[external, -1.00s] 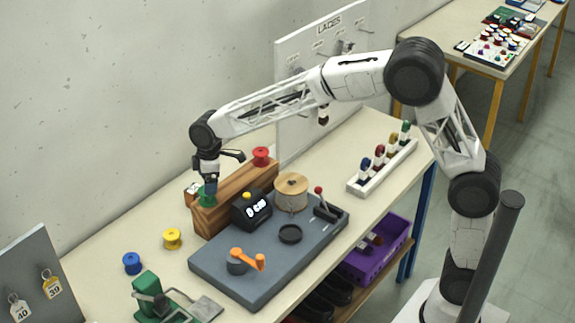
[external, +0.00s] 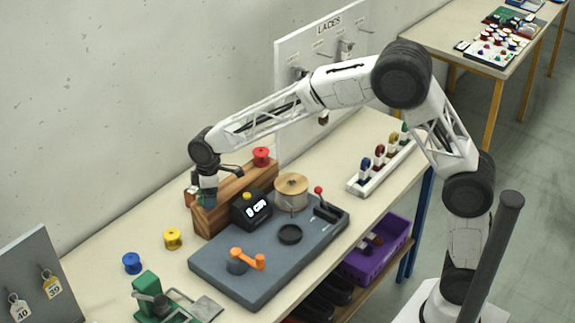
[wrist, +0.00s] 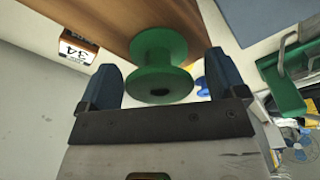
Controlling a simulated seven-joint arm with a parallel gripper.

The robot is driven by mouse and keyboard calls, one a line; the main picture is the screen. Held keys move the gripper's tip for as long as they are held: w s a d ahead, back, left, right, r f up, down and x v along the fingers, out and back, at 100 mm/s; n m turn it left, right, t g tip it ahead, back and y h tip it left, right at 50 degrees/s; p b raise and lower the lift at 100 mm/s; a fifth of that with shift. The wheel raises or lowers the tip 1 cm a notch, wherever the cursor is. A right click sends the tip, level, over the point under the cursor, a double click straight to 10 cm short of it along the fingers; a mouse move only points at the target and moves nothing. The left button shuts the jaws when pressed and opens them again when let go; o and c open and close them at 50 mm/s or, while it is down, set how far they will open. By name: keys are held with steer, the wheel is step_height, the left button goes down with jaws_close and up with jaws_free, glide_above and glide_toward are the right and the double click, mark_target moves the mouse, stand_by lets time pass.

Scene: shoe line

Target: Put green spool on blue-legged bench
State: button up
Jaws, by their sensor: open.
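The green spool (wrist: 160,62) is between the two blue fingers of my gripper (wrist: 162,80) in the wrist view, with bare space beside the fingers. My gripper is open around it. In the external view my gripper (external: 207,192) is at the left end of the wooden block, and it hides most of the spool. The spool appears to be at that block; its exact contact is hidden. The blue-legged bench (external: 110,229) has a cream top and a blue leg at its right end.
The wooden block (external: 236,196) also carries a red spool (external: 261,156). A yellow spool (external: 172,238) and a blue spool (external: 132,263) stand on the bench. A grey board (external: 215,268) with a display and orange crank lies in front. A yellow-legged bench (external: 437,32) is behind.

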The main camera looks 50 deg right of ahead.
steer(key=shift+f, duration=0.4)
steer(key=c, duration=1.1)
steer(key=shift+r, duration=0.2)
steer(key=shift+r, duration=0.5)
step_height(320, 180, up, 2)
steer(key=shift+r, duration=0.1)
steer(key=s+d, duration=0.1)
steer(key=s, duration=0.4)
steer(key=s+d+r, duration=0.1)
steer(key=s+d, duration=0.1)
steer(key=s, duration=0.3)
steer(key=s+d, duration=0.2)
steer(key=s, duration=0.3)
steer(key=shift+d+r, duration=0.1)
steer(key=shift+r, duration=0.15)
